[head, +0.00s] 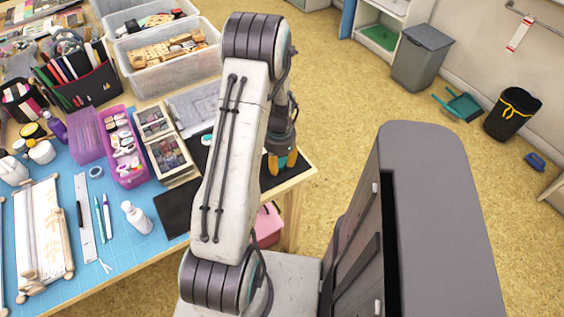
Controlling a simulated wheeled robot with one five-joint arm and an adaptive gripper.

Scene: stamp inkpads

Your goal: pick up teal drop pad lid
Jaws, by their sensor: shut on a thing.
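My gripper (281,162) is partly hidden behind my arm at the right end of the table. An orange-tipped finger shows, and the jaws are shut on a small teal piece (292,157), which looks like the teal drop pad lid. Most of it is hidden by the fingers and I cannot tell how far it is above the table. A small white and teal item (207,138) lies on the dark surface left of my arm, partly covered by it.
A purple tray of stamps (124,150), wooden boxes of pads (170,155) and a black pad (178,210) lie left of my arm. Clear bins (168,68) stand behind.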

